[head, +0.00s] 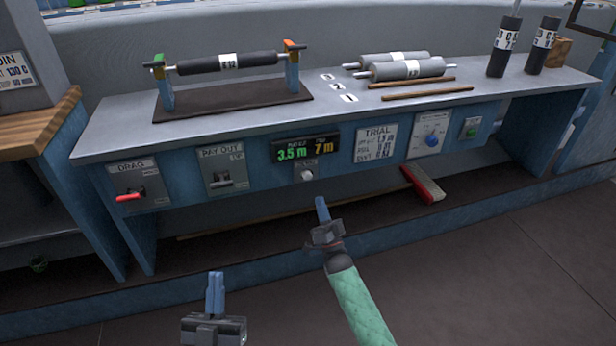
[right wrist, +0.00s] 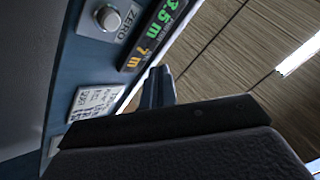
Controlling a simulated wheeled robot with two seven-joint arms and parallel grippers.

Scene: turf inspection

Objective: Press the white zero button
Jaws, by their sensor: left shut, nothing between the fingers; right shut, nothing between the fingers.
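The white zero button (head: 307,175) is a small round knob on the blue front panel, just below the display reading 3.5 m and 7 m. In the right wrist view the button (right wrist: 108,17) sits at upper left on a light plate marked ZERO. My right gripper (head: 321,203) is shut and empty, its blue fingertips a little below and right of the button in the head view, apart from it. The fingers (right wrist: 157,82) also show in the right wrist view, below the display. My left gripper (head: 215,280) is shut and empty, low and farther left.
The display (head: 305,146) is above the button. The DRAG lever (head: 131,197) and PAY OUT lever (head: 220,182) are to the left. The TRIAL card (head: 376,143), a blue dial (head: 431,140) and a green button (head: 471,131) are to the right. A red brush (head: 423,184) lies below the bench.

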